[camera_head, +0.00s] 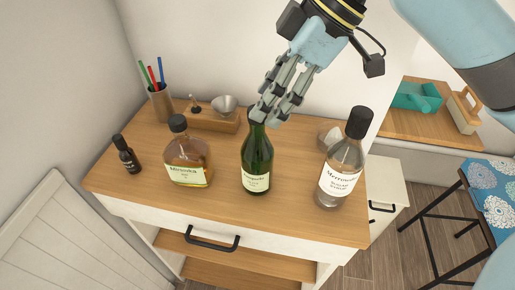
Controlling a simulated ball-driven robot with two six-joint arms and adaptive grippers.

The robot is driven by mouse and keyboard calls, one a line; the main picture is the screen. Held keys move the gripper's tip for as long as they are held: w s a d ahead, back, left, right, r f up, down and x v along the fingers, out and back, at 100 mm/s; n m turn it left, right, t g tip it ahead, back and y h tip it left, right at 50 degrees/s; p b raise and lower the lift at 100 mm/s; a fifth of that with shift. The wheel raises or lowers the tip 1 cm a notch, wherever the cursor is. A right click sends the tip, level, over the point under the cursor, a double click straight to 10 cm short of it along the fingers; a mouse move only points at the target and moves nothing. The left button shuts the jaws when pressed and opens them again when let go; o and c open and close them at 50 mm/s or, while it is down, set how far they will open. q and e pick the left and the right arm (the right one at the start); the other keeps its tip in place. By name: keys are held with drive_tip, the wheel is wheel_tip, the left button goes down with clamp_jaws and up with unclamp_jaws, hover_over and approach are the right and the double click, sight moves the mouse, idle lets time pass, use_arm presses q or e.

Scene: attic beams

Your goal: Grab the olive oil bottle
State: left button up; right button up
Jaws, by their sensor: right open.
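A tall dark green glass bottle (257,160) with a cream label stands upright in the middle of the wooden-topped cabinet (225,203). Its label is too small to read surely; it is the bottle most like an olive oil bottle. My right gripper (268,112) comes down from above, open, with its fingers at the top of the green bottle. The fingers hide the bottle's mouth, and I cannot tell whether they touch it. My left gripper is not in view.
A squat amber bottle (186,155) and a small dark bottle (127,154) stand left; a clear, black-capped bottle (342,165) stands right. Behind are a pencil cup (160,102) and a wooden block with a small metal bowl (212,119). A patterned stool (495,190) stands right.

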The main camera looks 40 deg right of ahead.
sight(257, 153)
drive_tip(key=shift+x, duration=1.95)
drive_tip(key=shift+s, duration=0.1)
drive_tip(key=shift+c, duration=0.2)
drive_tip(key=shift+a+r, duration=0.1)
clamp_jaws()
